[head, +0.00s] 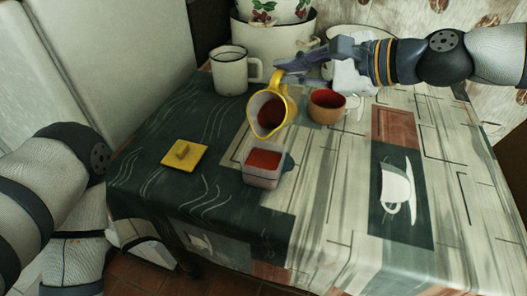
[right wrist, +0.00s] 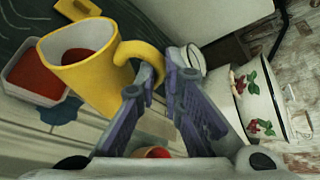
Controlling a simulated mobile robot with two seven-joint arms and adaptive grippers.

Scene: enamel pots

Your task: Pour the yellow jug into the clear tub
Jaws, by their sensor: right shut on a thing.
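The yellow jug (head: 251,108) is held above the table, tilted with its mouth toward the viewer and the tub; red contents show inside. My right gripper (head: 284,72) is shut on its handle. The right wrist view also shows the jug (right wrist: 98,82) and its handle (right wrist: 143,50) by the fingertips (right wrist: 158,78). The clear tub (head: 260,180) stands on the table just below the jug, with red contents; it also shows in the right wrist view (right wrist: 30,98). No falling stream is visible.
An orange-brown cup (head: 327,112) with a red inside stands just right of the jug. A white mug (head: 229,74) and large enamel pots (head: 280,46) stand behind. A yellow square lid (head: 184,154) lies left of the tub. The table's front right (head: 330,215) is clear.

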